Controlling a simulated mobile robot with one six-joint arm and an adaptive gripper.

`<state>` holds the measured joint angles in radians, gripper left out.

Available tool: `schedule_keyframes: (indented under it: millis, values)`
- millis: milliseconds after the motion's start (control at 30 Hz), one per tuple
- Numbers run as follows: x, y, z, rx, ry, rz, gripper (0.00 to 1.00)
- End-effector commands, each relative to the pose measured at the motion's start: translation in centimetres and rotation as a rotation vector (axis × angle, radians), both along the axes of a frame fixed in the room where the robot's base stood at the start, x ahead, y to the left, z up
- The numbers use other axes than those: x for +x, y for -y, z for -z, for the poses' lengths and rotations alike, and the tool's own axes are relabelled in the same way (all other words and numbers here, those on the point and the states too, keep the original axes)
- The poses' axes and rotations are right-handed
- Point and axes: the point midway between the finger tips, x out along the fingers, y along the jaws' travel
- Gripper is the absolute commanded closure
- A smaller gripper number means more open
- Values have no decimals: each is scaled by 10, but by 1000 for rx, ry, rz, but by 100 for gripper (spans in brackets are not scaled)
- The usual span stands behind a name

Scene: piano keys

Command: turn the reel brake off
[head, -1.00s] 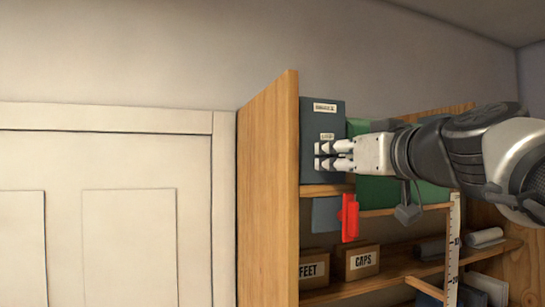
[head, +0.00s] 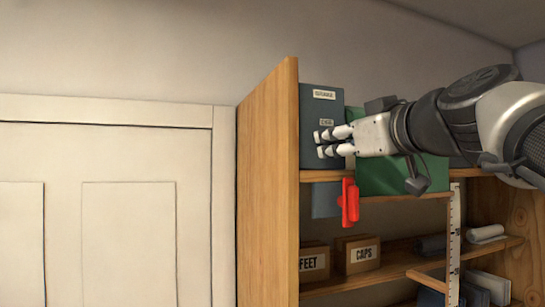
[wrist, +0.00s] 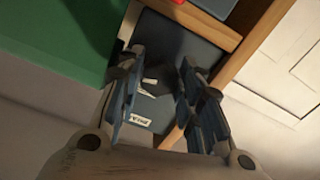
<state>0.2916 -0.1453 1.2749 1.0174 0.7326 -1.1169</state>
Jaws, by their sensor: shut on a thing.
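A dark blue-grey box (head: 308,154) with two white labels stands on the upper shelf; its lettering is too small to read surely. My gripper (head: 325,144) is at the box's front face in the head view. In the wrist view my gripper (wrist: 164,92) has its two fingers on either side of a small pale grey lever (wrist: 155,82) on the blue-grey face, shut on it. One label (wrist: 138,121) shows below the lever there. The fingers hide the lever in the head view, and its exact setting cannot be told.
A red handle (head: 348,204) on a smaller blue-grey box (head: 324,200) hangs under the upper shelf. Boxes marked FEET (head: 313,264) and CAPS (head: 358,256) stand lower. The wooden side panel (head: 268,190) is close on the left.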

Motion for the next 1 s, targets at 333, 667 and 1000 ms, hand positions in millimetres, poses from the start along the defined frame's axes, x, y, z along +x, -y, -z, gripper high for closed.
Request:
schedule_keyframes:
  millis: [333, 667, 1000]
  values:
    - [0, 1, 3, -310, 104, 0, 90]
    - [0, 1, 1, -610, 200, 1, 90]
    - [0, 1, -1, -912, 299, 1, 90]
